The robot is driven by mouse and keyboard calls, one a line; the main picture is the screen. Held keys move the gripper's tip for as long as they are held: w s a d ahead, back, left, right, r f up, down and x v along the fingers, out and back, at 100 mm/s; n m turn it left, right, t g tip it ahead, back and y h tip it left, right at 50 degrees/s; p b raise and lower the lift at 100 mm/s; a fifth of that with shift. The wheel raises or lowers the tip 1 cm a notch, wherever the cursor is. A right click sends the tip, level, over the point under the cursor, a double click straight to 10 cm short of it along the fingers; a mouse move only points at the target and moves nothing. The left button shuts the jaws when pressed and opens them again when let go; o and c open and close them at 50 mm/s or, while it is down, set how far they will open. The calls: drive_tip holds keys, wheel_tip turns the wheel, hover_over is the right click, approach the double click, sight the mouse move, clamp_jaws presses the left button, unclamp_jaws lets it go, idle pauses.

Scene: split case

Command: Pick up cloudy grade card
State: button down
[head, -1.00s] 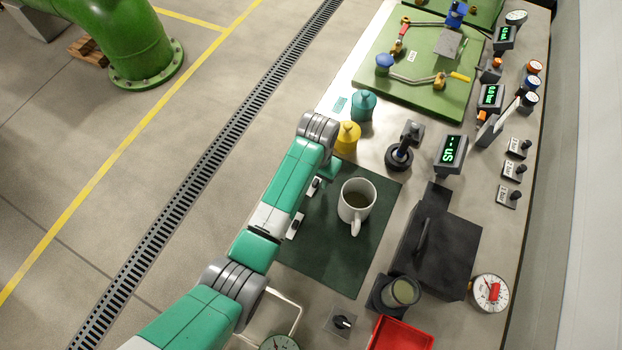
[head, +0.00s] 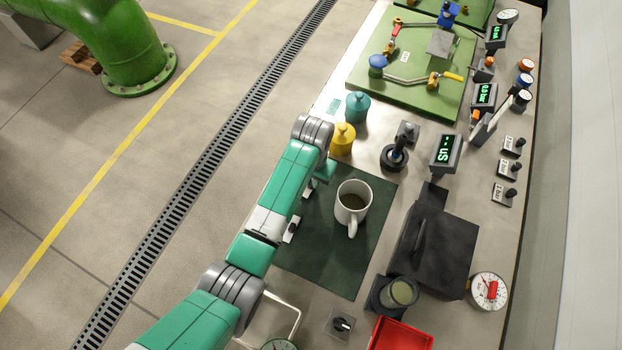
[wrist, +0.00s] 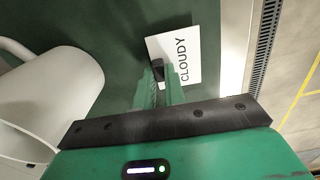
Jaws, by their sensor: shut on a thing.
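The cloudy grade card (wrist: 186,44) is a white plate marked CLOUDY with a small black knob, seen in the wrist view over the dark green mat (wrist: 110,35). My gripper (wrist: 158,78) is shut on its knob. Whether the card touches the mat or is just above it, I cannot tell.
A white mug (head: 353,203) stands close to the right of my gripper; it also shows in the wrist view (wrist: 50,100). Another white card (head: 290,233) with a black knob lies nearer. Yellow (head: 342,140) and teal (head: 357,108) lidded pots stand behind.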

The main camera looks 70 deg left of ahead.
wheel_tip(320, 180, up, 3)
drive_tip(key=shift+f, duration=0.15)
drive_tip(key=s+d+p, duration=0.1)
drive_tip(key=s+d, duration=0.2)
drive_tip(key=d, duration=0.1)
drive_tip(key=s+d+r+p, duration=0.1)
drive_tip(key=s+d, duration=0.2)
drive_tip(key=s, duration=0.1)
drive_tip(key=s+d+p, duration=0.1)
drive_tip(key=s+d, duration=0.3)
drive_tip(key=shift+d+r, duration=0.2)
drive_tip(key=shift+d, duration=0.1)
